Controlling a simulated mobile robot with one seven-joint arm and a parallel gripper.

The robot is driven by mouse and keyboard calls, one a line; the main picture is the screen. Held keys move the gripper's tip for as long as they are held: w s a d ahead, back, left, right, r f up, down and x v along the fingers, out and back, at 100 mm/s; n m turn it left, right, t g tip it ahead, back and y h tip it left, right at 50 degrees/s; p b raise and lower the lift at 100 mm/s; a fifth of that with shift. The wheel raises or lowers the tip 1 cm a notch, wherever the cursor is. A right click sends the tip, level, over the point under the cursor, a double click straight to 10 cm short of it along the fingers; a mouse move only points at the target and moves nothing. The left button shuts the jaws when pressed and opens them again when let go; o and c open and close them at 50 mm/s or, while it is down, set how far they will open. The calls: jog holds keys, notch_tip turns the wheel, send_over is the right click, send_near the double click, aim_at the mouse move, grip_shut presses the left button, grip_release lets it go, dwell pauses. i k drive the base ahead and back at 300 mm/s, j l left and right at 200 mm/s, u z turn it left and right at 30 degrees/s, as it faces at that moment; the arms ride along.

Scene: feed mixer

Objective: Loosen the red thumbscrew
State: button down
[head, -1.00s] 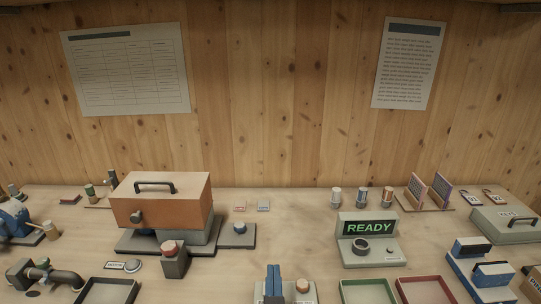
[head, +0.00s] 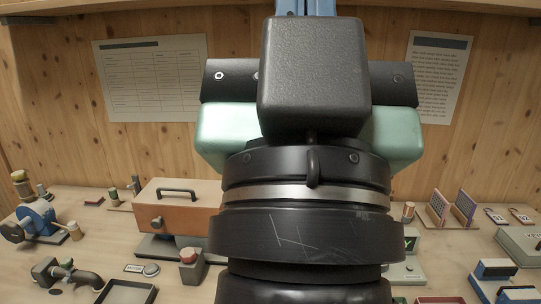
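A small red round cap (head: 188,255) sits on a dark block in front of the orange box. It is the only red knob I see, and I cannot tell if it is the thumbscrew. My gripper (head: 305,8) is raised close to the camera and covers the middle of the head view. Its blue fingers point up and run out of the top edge, so their tips and gap are hidden. Nothing held can be seen.
The orange box (head: 183,208) with a black handle stands left of my arm. A blue machine (head: 38,216) and dark pipe fitting (head: 65,274) are at the far left. Blue-and-white blocks (head: 492,269) are at right. My arm hides the bench middle and most of the display unit.

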aim_at(187, 255)
jog(key=i+j, duration=0.3)
jog(key=j, duration=0.15)
jog(key=i+j, duration=0.65)
jog(key=j, duration=0.2)
